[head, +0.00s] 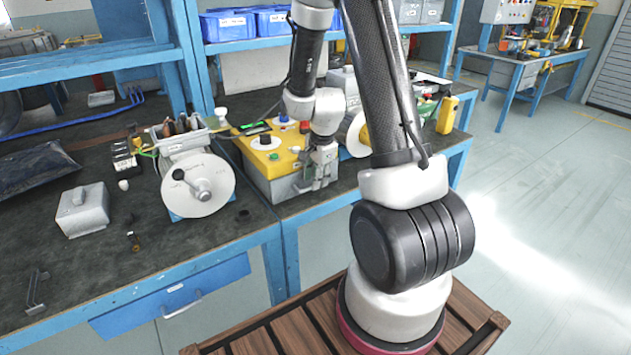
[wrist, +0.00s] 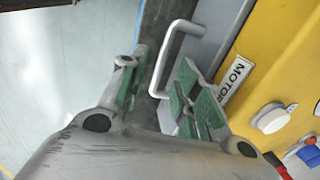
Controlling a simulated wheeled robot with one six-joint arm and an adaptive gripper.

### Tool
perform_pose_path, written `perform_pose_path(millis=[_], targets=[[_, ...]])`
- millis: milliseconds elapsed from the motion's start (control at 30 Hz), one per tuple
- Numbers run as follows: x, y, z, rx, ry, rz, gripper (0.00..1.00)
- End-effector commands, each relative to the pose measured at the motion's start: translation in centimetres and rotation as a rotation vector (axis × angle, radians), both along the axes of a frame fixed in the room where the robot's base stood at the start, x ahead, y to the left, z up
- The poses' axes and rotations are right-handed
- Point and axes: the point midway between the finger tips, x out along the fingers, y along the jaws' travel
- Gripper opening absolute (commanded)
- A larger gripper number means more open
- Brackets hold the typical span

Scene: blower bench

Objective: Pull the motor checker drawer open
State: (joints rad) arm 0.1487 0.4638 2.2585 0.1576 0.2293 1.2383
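The motor checker (head: 258,142) is a grey box with a yellow top on the bench, partly hidden behind my gripper in the head view. In the wrist view its yellow top (wrist: 262,60) carries a label reading "MOTOR". A silver bar handle (wrist: 169,58) stands out from its grey front (wrist: 218,28). My gripper (wrist: 160,93) is open, with green pads, one finger on each side of the handle's near end. I cannot tell whether either finger touches it. In the head view my gripper (head: 317,180) is at the box's front. How far the drawer is out cannot be told.
A round white-faced device with a crank (head: 198,185) stands left of the motor checker. A grey block (head: 83,210) lies further left. The blue bench drawer (head: 170,296) is below the bench edge. Open floor (head: 540,200) lies to the right.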

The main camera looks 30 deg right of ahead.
Motion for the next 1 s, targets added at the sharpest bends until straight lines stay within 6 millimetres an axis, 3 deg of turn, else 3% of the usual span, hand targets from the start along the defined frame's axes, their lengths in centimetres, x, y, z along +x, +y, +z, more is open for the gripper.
perform_pose_path(millis=[167,433,633,1000], targets=[[0.3,0.0,-1.6,0.000,0.001,0.000,0.32],[0.4,0.0,-1.8,0.000,-0.001,0.001,0.32],[0.4,0.0,-1.8,0.000,-0.001,0.001,0.00],[0.3,0.0,-1.8,0.000,0.000,0.001,0.00]])
